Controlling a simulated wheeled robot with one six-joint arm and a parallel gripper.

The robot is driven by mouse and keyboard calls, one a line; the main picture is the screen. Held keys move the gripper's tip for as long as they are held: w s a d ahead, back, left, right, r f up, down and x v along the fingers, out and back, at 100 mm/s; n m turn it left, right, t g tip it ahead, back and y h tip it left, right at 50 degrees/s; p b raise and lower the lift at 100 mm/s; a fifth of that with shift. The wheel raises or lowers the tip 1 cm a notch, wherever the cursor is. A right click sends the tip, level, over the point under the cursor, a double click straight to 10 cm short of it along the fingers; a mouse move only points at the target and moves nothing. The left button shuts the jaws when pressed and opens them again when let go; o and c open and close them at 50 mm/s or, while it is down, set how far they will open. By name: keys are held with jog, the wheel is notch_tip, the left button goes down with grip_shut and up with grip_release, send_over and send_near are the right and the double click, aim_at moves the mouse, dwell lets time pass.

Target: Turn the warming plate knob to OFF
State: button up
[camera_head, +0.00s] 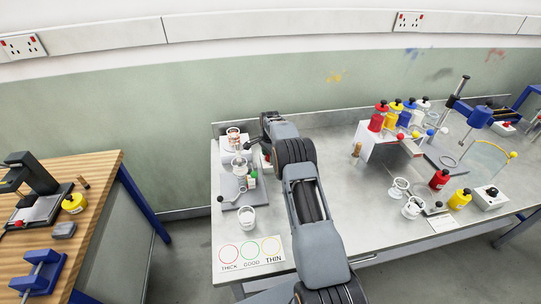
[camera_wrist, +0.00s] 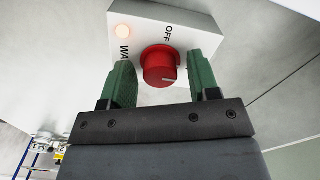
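The red knob (camera_wrist: 158,66) sits on a white control box (camera_wrist: 190,22) in the wrist view. The box carries the word OFF above the knob and a partly hidden word starting "WA" to its left. My gripper (camera_wrist: 164,68) is open, with one green finger on each side of the knob and a narrow gap seeming to show at each. In the head view my arm hides most of that spot.
Left of my arm, the grey bench (camera_head: 330,190) holds glassware, a white cup (camera_head: 247,218) and a THICK/GOOD/THIN card (camera_head: 252,254). To the right stand coloured bottles on a white rack (camera_head: 371,147) and white rings. A wooden bench (camera_head: 105,172) is at far left.

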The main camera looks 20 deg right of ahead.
jog(key=c, duration=0.8)
jog(key=shift+d, duration=0.1)
jog(key=shift+c, duration=0.2)
